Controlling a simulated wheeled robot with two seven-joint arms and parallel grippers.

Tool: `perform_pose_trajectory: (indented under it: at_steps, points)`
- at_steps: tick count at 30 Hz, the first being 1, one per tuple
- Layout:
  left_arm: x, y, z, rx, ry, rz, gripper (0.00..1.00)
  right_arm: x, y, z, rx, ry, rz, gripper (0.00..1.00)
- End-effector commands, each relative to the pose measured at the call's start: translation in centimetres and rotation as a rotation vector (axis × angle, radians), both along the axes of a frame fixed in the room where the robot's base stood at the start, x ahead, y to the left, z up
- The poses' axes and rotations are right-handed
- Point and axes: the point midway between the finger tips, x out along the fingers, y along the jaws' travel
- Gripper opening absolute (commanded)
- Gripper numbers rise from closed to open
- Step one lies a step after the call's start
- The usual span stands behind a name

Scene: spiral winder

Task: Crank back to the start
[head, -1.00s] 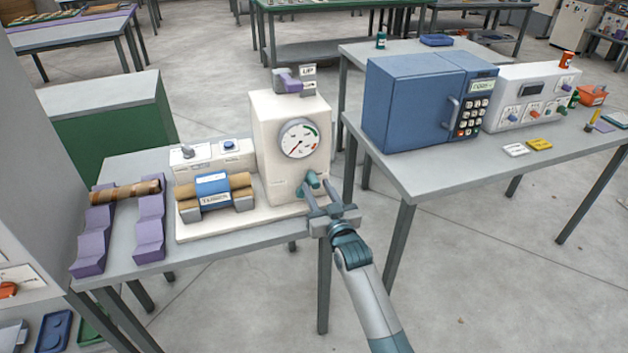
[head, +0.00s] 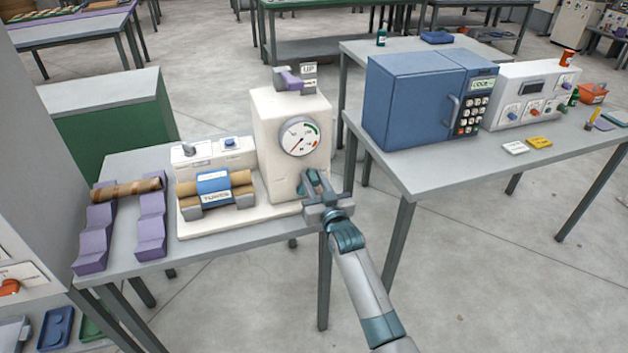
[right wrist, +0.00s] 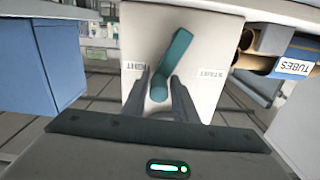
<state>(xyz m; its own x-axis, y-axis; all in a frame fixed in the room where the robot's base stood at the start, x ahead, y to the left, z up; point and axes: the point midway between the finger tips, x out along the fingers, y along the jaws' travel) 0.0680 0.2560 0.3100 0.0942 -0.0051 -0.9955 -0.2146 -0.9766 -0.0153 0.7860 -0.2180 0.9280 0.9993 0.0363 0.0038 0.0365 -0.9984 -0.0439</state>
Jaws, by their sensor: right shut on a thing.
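The winder is a cream box (head: 276,150) with a round dial (head: 299,138) on its front, standing on the grey table. Its teal crank (right wrist: 172,62) shows in the right wrist view, its arm slanting up and right from the knob. My right gripper (head: 313,182) is at the crank on the box's lower front; in the right wrist view its two dark fingers (right wrist: 160,95) are shut around the teal knob. The fingers cover much of the crank in the head view. Brown tubes (head: 243,178) lie in a cradle with a blue "TUBES" label left of the box. My left gripper is not in view.
Purple stepped supports (head: 150,228) hold a brown tube (head: 127,189) at the table's left. A second table (head: 420,178) with a blue cabinet (head: 415,105) stands close on the right.

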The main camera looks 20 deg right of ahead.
Motion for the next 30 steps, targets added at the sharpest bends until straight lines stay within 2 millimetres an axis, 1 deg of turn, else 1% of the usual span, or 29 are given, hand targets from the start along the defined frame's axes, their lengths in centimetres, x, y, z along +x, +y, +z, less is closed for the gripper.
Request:
perform_pose_trajectory:
  at_steps: [1,11,17,23,30]
  points:
    - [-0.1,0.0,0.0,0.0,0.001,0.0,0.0,0.0,-0.3,-0.3,-0.004,0.005,-0.004,0.0]
    - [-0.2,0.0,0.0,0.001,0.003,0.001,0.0,-0.1,-0.3,-0.4,-0.025,0.007,-0.005,0.0]
    - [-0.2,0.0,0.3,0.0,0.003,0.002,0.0,-0.1,0.0,-0.2,-0.091,0.007,-0.006,0.0]
    - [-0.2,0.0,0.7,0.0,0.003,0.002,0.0,-0.1,0.8,0.0,-0.214,0.003,-0.006,0.0]
    - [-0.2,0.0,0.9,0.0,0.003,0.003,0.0,-0.2,2.1,0.1,-0.422,-0.002,-0.007,0.0]
